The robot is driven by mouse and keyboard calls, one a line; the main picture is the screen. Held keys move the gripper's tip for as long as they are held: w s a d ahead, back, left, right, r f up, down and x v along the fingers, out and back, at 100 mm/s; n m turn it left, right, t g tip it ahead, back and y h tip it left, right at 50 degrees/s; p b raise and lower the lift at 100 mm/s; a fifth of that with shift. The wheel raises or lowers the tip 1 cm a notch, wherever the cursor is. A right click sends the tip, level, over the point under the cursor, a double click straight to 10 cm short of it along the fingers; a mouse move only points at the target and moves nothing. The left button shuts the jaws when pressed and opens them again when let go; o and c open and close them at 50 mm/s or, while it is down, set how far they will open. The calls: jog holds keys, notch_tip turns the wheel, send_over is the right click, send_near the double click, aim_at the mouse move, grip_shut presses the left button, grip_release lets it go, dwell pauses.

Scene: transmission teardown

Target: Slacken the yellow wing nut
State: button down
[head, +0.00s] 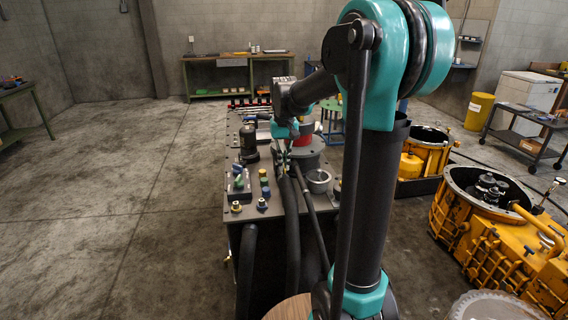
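My gripper (284,163) is small in the head view, pointing down over the dark workbench (231,150), beside a round grey housing with a red part (303,141). My arm and dark hoses partly cover that area. I cannot tell whether its fingers are apart or closed, or whether they touch anything.
A black cylindrical part (249,143) stands on the bench left of my gripper. A grey cup (318,181) stands to the right. Large yellow transmission casings (508,252) are on the right. The concrete floor (120,200) left of the bench is clear.

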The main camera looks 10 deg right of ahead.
jog(key=shift+n, duration=0.4)
jog(key=n, duration=1.3)
jog(key=shift+n, duration=2)
jog(key=c, duration=1.7)
grip_release()
